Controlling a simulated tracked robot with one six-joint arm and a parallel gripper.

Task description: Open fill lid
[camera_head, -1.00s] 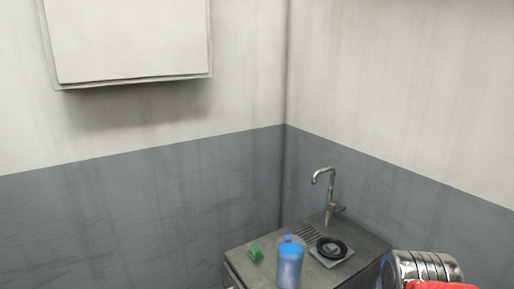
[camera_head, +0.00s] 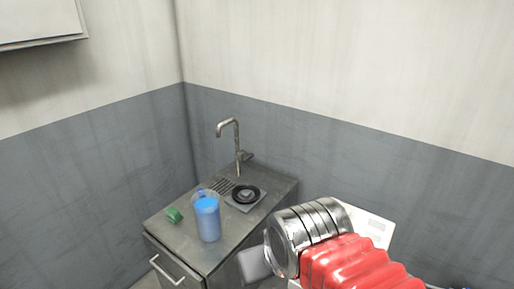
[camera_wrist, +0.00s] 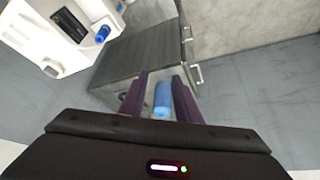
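In the wrist view, a white machine (camera_wrist: 28,38) with a dark panel (camera_wrist: 70,24) stands at the upper left. I cannot make out which part of it is a fill lid. My gripper (camera_wrist: 160,76) has two dark purple fingers, apart from each other. A blue cylinder (camera_wrist: 162,98) shows between them; it appears to be beyond the fingers, not held. In the head view, a blue cup (camera_head: 208,220) stands upright on the counter. My gripper does not show in the head view.
A grey counter (camera_head: 182,234) with a drawer handle, tap (camera_head: 237,145), green sponge (camera_head: 174,215) and black ring (camera_head: 245,194) stands in the corner. In the wrist view, a small blue object (camera_wrist: 103,33) is at the white machine. Grey floor (camera_wrist: 250,82) is open at the right.

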